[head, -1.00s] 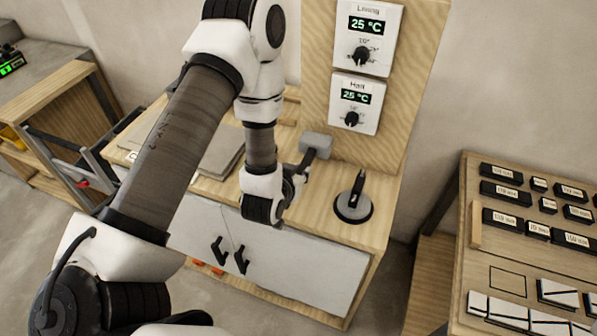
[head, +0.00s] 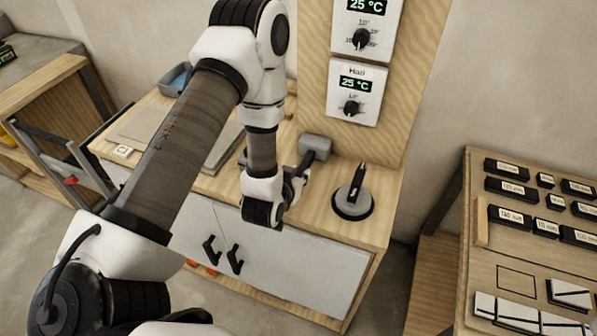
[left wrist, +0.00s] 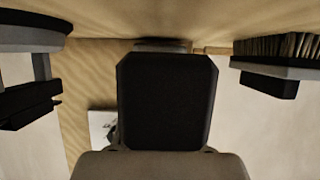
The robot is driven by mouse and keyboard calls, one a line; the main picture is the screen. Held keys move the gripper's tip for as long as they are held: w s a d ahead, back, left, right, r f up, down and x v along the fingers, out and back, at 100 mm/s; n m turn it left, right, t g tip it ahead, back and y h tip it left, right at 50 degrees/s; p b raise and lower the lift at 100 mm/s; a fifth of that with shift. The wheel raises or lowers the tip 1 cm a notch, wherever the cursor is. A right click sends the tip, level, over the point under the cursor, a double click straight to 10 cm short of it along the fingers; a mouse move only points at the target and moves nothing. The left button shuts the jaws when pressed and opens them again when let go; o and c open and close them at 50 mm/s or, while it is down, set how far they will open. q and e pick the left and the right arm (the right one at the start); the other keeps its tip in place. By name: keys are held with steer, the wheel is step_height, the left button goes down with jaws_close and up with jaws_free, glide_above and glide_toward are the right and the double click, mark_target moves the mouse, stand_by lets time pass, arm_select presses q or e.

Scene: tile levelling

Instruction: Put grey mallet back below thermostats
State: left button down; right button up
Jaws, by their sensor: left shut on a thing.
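The grey mallet's blocky head (head: 316,143) and short dark neck show at the foot of the wooden panel, below the thermostats. My left gripper (head: 294,183) is shut on the mallet's handle, which the fingers mostly hide. The Living thermostat (head: 362,35) and the Hall thermostat (head: 356,93) hang on the panel, both reading 25 °C. I cannot tell whether the mallet touches the bench top. In the left wrist view a large black block fills the middle and hides most of the mallet. My right gripper is not in view.
A black suction lifter (head: 352,202) stands on the bench right of my gripper. A brush (left wrist: 280,50) shows in the left wrist view. Grey tiles (head: 140,125) and a blue tray (head: 176,78) lie on the left. A rack of labelled black blocks (head: 515,255) stands at right.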

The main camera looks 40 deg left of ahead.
mark_target(299, 175)
arm_select(q)
steer(key=shift+f+b, duration=0.3)
steer(key=shift+f, duration=0.2)
stand_by(0.3)
steer(key=c, duration=0.9)
jaws_free()
step_height(299, 175, up, 10)
steer(key=shift+s+r, duration=0.1)
